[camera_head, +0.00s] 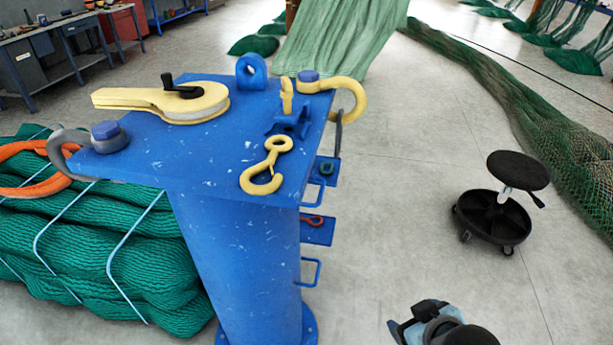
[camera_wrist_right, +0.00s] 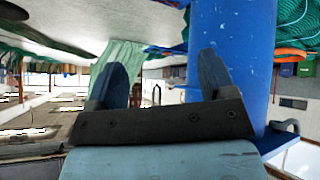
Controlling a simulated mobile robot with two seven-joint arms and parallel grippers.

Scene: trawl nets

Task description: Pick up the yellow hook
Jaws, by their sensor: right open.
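The yellow hook (camera_head: 262,175) lies flat on the blue post's top plate (camera_head: 190,155), near its front right edge, with its ring end away from me and its curved end toward me. My right gripper (camera_head: 418,320) is low at the bottom of the head view, right of the post and well apart from the hook. In the right wrist view its two blue fingers (camera_wrist_right: 162,85) stand apart with nothing between them, and the blue post (camera_wrist_right: 232,60) rises just behind them. The hook is not visible in the wrist view. My left gripper is not in view.
A yellow pulley block (camera_head: 175,103), a blue bracket (camera_head: 292,118) and two shackles share the plate. Small trays and handles stick out from the post's right side. A green net bundle (camera_head: 110,250) lies left; a black stool (camera_head: 508,190) stands right. Floor between is clear.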

